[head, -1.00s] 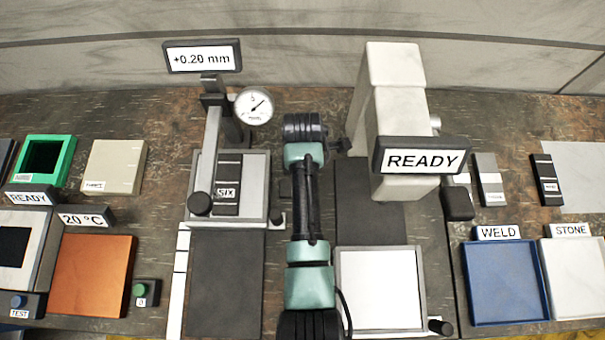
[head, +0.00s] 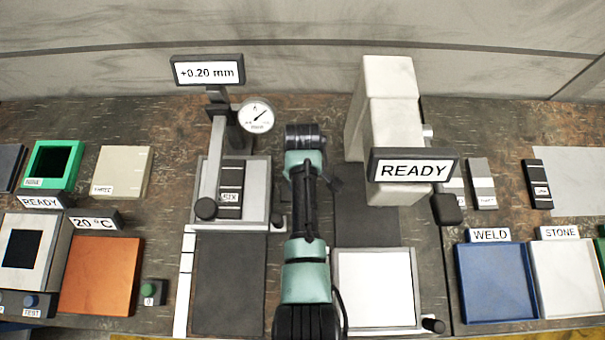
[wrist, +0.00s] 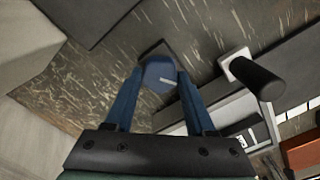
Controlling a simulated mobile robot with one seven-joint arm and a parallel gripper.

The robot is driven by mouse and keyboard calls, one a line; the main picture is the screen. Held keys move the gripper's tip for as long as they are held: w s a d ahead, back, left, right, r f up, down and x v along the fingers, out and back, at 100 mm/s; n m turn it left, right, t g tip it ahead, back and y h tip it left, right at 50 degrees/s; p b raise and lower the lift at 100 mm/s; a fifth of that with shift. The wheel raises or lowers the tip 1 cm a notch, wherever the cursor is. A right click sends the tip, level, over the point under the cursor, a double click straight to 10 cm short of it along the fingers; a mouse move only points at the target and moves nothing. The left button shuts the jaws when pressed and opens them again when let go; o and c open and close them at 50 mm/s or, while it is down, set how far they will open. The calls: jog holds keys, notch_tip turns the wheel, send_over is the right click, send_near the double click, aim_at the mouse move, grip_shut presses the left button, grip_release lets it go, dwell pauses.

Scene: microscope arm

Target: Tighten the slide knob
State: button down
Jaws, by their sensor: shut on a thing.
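In the wrist view my gripper (wrist: 160,84) has its two blue fingers closed on either side of a dark blue faceted knob (wrist: 157,73). The knob has a short white mark on its face and sits over a small dark base on the speckled bench. The fingers touch it on both sides. In the head view my own arm hides the knob and the fingertips. The microscope (head: 392,130) stands just right of my arm, with a READY sign (head: 413,170) on its front.
A dial gauge stand (head: 217,150) with a +0.20 mm sign (head: 208,71) stands left of my arm. In the wrist view a black cylindrical knob (wrist: 258,77) on a white block is close right of the fingers. A white-topped plate (head: 376,287) lies front right.

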jog(key=m+p, duration=0.1)
jog(key=m, duration=1)
jog(key=shift+p, duration=0.35)
jog(key=shift+m, duration=0.5)
jog(key=shift+c, duration=1.2)
grip_release()
jog(key=shift+r, duration=0.15)
notch_tip(320, 180, up, 13)
jog(key=shift+b, duration=0.4)
